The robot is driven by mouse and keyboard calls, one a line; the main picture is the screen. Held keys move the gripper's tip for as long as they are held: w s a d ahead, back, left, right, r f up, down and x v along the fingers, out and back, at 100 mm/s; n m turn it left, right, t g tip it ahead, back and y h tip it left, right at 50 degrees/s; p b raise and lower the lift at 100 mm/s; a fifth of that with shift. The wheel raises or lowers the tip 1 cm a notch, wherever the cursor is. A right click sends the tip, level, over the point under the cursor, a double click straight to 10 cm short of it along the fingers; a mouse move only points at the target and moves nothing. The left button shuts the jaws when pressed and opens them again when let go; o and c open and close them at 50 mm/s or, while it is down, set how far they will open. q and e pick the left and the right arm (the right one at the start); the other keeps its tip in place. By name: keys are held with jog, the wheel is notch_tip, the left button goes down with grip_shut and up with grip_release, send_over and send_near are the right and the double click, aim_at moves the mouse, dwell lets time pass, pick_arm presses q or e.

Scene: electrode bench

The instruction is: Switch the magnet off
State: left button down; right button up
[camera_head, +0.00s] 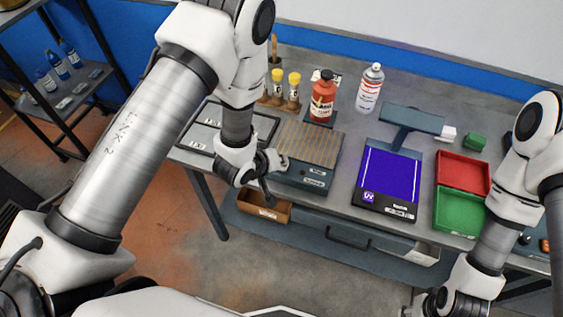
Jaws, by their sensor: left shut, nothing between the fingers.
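A block with a ribbed brown and grey top (312,142), which looks like the magnet, sits on the bench. Its dark front face carries small white labels, too small to read. My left gripper (276,166) is shut and empty at the block's front left corner. I cannot tell whether it touches the block. A lever or switch is not clearly visible; the gripper and wrist hide part of that corner. My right gripper (428,300) shows only in part at the bottom edge, below the bench front, and its fingers cannot be made out.
A framed tray (197,137) lies left of the block. Yellow-capped vials (294,88), a red bottle (322,102) and a spray can (369,90) stand behind. A blue-screened device (390,182) and red and green trays (459,210) are right. An orange bin (264,208) sits below the front edge.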

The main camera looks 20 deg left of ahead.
pick_arm(q)
jog(key=shift+r+p, duration=0.6)
jog(key=shift+r, duration=0.1)
notch_tip(320, 180, up, 6)
jog(key=p, duration=0.5)
dwell(1.9)
